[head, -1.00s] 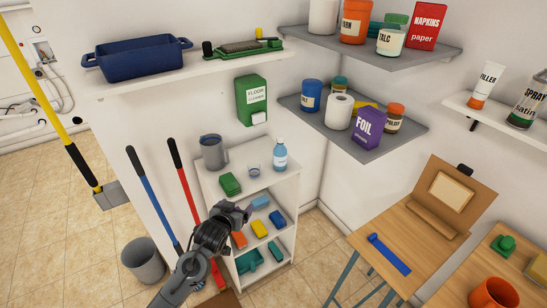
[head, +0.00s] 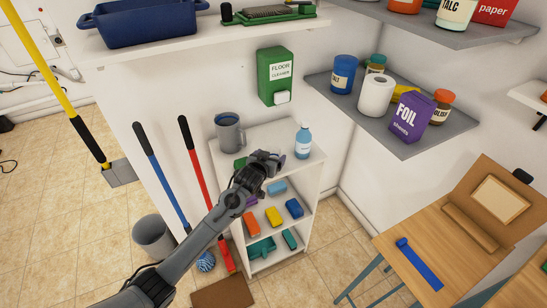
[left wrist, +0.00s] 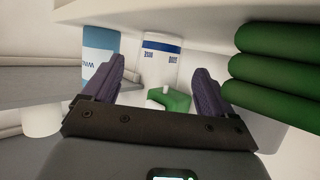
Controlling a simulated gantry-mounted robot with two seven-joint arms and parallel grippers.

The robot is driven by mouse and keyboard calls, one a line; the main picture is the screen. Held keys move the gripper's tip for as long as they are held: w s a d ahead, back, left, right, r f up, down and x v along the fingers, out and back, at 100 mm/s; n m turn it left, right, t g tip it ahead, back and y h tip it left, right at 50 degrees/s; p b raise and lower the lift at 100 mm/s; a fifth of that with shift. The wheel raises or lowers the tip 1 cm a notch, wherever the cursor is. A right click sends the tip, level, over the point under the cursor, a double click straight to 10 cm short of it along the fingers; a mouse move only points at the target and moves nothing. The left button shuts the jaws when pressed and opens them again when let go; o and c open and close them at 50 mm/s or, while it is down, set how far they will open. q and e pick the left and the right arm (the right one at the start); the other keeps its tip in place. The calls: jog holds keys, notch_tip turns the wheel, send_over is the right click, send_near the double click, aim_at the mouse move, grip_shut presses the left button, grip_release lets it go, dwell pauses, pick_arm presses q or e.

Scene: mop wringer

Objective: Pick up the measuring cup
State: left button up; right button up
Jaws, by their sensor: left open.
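The measuring cup (left wrist: 160,62) appears in the left wrist view as a pale cylinder with a blue band and dark markings. It shows beyond and between my open fingers, and I see no contact. That view looks upside down. In the head view my left gripper (head: 272,161) is over the top of the small white cabinet (head: 270,132) and hides the cup. A blue bottle (head: 303,142) stands just right of the gripper, and it also shows in the left wrist view (left wrist: 98,65). My right gripper is not in view.
A grey mug (head: 229,135) and green folded cloths (head: 240,163), partly hidden by my arm, are on the cabinet's left. The cloths appear close by in the left wrist view (left wrist: 270,75). A green floor cleaner box (head: 276,77) hangs above. Sponges fill the shelf below.

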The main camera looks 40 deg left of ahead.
aim_at(275, 152)
pick_arm(q)
jog(key=shift+b+x, duration=0.5)
jog(key=shift+x, duration=2.1)
jog(key=shift+d, duration=0.1)
jog(key=c, duration=1)
